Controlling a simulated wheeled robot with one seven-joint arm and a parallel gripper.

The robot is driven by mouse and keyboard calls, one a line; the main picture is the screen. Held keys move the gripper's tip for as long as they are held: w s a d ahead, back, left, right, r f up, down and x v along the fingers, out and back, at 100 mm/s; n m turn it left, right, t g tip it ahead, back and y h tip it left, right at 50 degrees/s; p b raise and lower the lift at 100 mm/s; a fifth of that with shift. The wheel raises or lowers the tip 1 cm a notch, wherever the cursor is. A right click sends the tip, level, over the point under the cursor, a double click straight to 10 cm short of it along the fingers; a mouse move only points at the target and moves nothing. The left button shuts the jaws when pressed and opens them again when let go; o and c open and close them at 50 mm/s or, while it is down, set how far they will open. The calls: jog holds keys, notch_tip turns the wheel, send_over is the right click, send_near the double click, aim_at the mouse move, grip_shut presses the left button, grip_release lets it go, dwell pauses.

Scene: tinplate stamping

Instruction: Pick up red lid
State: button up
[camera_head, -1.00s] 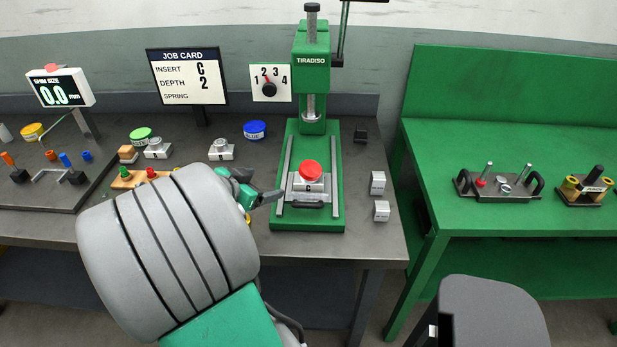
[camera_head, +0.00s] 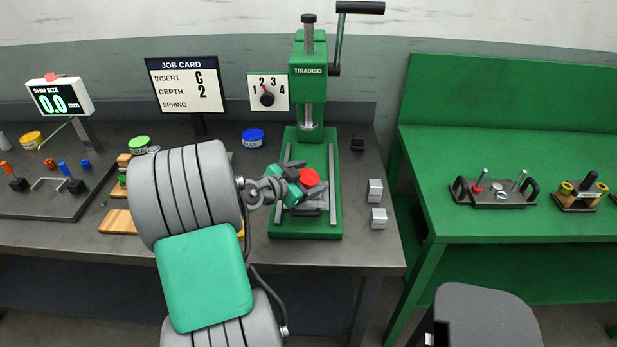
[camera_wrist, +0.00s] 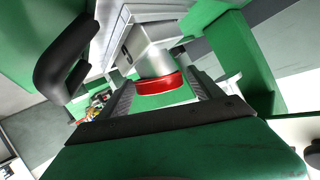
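The red lid (camera_head: 310,177) sits on a grey metal block (camera_head: 309,206) on the bed of the green press (camera_head: 332,222). It also shows in the wrist view (camera_wrist: 158,84), against the block's light metal face. My gripper (camera_head: 303,181) reaches in from the left at lid height, its dark fingers partly covering the lid and the block. In the wrist view the two ribbed grey fingers stand on either side of the lid, apart from each other. A narrow gap shows on the right side; contact on the left is unclear.
The press column (camera_head: 309,90) rises right behind the lid, with a crank handle (camera_head: 360,8) at its top. Two small metal blocks (camera_head: 376,190) stand right of the press. A blue lid (camera_head: 253,137) lies behind my arm. A green table (camera_head: 480,225) is at the right.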

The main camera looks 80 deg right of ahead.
jog(key=c, duration=1.4)
